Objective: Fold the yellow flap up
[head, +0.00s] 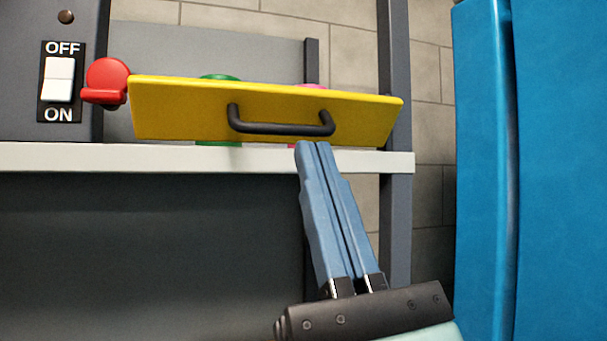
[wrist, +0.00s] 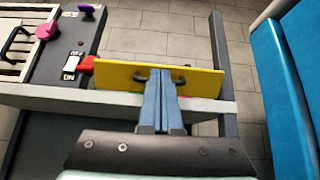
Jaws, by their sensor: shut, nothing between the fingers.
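The yellow flap (head: 180,108) is a flat panel with a black bar handle (head: 280,128) on its face. It stands tilted above the pale shelf edge, and its face shows in the head view. It also shows in the wrist view (wrist: 115,75). My gripper (head: 313,146) has blue fingers pressed together with nothing between them. The fingertips are just below the right end of the handle in the head view. In the wrist view the fingers (wrist: 159,72) cover the middle of the handle. Whether they touch the flap I cannot tell.
A red knob-like part (head: 106,82) sits at the flap's left end. An OFF/ON switch (head: 59,80) is on the dark panel at left. Green (head: 218,77) and pink (head: 312,86) things show partly behind the flap. A blue cabinet (head: 550,170) stands at right.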

